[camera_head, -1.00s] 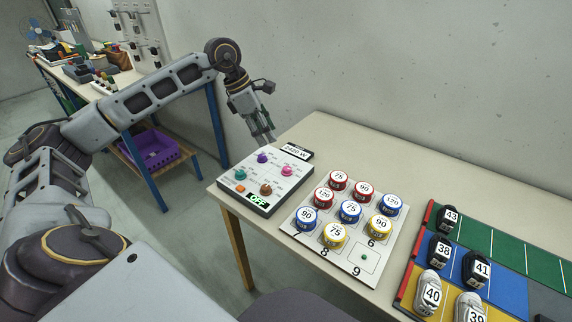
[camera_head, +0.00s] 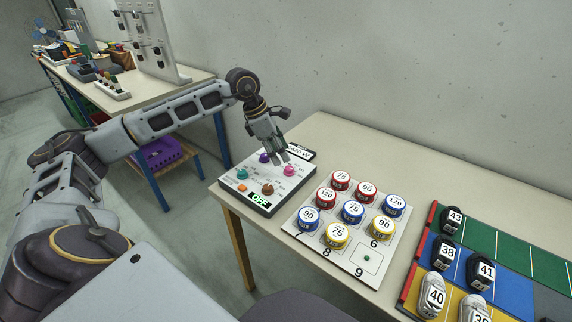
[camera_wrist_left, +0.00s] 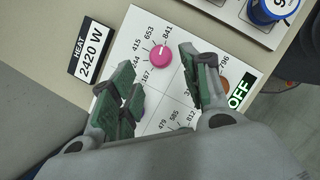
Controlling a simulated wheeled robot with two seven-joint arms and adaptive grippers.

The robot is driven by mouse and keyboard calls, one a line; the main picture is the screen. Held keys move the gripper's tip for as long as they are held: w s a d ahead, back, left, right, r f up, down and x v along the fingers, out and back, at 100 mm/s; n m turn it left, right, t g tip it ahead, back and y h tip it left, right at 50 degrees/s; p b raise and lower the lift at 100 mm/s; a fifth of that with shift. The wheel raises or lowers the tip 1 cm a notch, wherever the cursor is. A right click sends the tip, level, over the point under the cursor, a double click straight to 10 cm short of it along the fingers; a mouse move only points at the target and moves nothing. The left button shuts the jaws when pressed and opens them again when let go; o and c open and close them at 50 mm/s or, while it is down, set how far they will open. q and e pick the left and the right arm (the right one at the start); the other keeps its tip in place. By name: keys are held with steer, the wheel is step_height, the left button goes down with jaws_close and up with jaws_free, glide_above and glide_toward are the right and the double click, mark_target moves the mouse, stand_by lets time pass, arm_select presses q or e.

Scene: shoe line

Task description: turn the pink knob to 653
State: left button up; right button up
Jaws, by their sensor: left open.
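The pink knob (camera_head: 289,171) sits at the right of the white control panel (camera_head: 253,200) on the table. In the left wrist view the pink knob (camera_wrist_left: 160,57) shows clearly, ringed by the numbers 167, 244, 415, 653 and 841. A small pale mark is on its top; I cannot tell exactly which number it points to. My left gripper (camera_head: 279,159) is above the back of the panel, close to the knob. In the wrist view its green fingers (camera_wrist_left: 158,76) are open and apart, with the knob just beyond their tips and nothing held. My right gripper is not in view.
A "HEAT 2420 W" display (camera_wrist_left: 91,51) stands beside the knob. Teal (camera_head: 243,174), purple (camera_head: 264,157) and brown (camera_head: 267,189) knobs share the panel, with an OFF display (camera_head: 146,201). A board of numbered tins (camera_head: 352,211) and shoes on coloured lanes (camera_head: 500,245) lie to the right.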

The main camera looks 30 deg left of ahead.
mark_target(288, 168)
arm_select(q)
steer(key=x, duration=0.5)
steer(key=shift+d+f, duration=0.1)
steer(key=shift+f, duration=0.3)
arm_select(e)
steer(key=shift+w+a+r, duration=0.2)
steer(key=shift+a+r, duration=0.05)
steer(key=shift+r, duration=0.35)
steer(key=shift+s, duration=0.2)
arm_select(q)
steer(key=shift+c, duration=0.4)
